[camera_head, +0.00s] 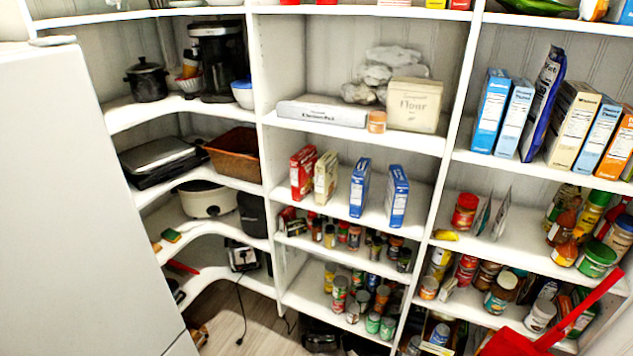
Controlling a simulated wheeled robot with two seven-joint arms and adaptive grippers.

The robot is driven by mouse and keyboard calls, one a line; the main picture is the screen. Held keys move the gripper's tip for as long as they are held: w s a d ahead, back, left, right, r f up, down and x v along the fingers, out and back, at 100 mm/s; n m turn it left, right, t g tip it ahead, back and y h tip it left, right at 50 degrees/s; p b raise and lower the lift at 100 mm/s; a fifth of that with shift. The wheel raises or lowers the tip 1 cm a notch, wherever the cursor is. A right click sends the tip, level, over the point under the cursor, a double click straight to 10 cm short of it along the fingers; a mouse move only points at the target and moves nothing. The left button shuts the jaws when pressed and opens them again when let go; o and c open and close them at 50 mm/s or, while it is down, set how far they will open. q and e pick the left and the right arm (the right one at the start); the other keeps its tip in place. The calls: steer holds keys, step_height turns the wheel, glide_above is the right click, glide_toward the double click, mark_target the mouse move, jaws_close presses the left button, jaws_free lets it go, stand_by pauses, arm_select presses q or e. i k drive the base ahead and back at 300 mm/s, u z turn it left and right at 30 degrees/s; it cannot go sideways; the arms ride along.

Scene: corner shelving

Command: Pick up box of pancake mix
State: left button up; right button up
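Several boxes could be the pancake mix; I cannot read their labels well enough to tell which. On the middle shelf stand a red box (302,172), a cream box (326,177), a blue box (360,187) and another blue box (397,196), all upright with gaps between some of them. On the upper right shelf stand a blue box (490,110), a light blue box (514,118), a tan box (572,125) and an orange box (619,145). Neither of my grippers is in view, and no box is held.
A white fridge-like panel (80,200) fills the left side. White corner shelves hold a coffee maker (217,60), a slow cooker (207,199), a flour box (413,105), cans and jars. A red object (515,342) with a long bar is at lower right, before the shelves.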

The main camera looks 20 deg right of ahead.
mark_target(361, 175)
steer(key=u, duration=0.1)
steer(key=i, duration=1.15)
steer(key=z, duration=0.65)
